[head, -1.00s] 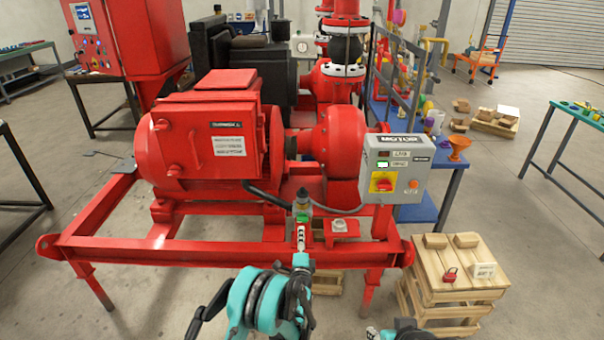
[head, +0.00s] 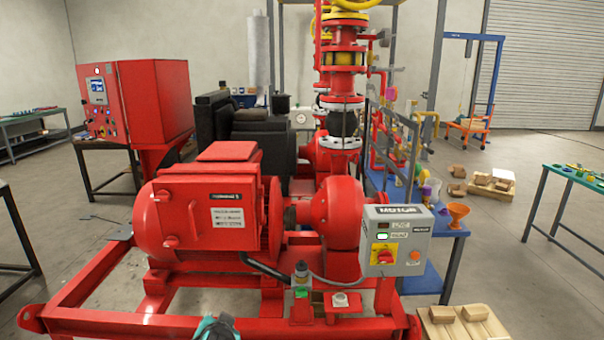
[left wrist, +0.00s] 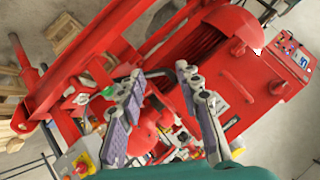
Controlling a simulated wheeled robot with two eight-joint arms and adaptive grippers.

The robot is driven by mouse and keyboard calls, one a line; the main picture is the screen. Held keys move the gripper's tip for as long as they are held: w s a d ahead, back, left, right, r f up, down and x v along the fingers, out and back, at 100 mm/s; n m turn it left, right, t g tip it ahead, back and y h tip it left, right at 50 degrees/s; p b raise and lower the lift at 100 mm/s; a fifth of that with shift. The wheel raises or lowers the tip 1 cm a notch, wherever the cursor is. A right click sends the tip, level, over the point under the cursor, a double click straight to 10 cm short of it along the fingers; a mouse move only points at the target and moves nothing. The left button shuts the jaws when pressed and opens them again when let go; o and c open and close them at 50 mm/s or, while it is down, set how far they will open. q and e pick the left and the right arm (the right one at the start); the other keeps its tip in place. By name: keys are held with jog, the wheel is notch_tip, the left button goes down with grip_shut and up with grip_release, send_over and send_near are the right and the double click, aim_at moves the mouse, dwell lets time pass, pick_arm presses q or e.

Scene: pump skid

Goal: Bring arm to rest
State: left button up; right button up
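In the left wrist view my left gripper (left wrist: 160,82) has its two fingers spread apart, with nothing held between them. The red pump skid lies beyond the fingers. My right gripper is in neither view. The grey motor control box (head: 396,240), with its yellow and red switch (head: 384,254), stands at the skid's right; it also shows in the left wrist view (left wrist: 77,162).
The red motor (head: 205,215) fills the skid's left. A small sensor-like part (head: 301,278) stands on a green base near the front rail.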

pick_arm(q)
jog(key=s+d+f+n+g+h, duration=0.1)
jog(key=s+f+n, duration=0.1)
jog(key=s, duration=0.8)
jog(key=s+d+f+n+g+h, duration=0.1)
jog(key=s+f+n+g+h, duration=0.1)
jog(key=s, duration=0.8)
jog(key=shift+s+d+f+h, duration=0.3)
jog(key=shift+s+f, duration=0.1)
jog(key=shift+f, duration=0.05)
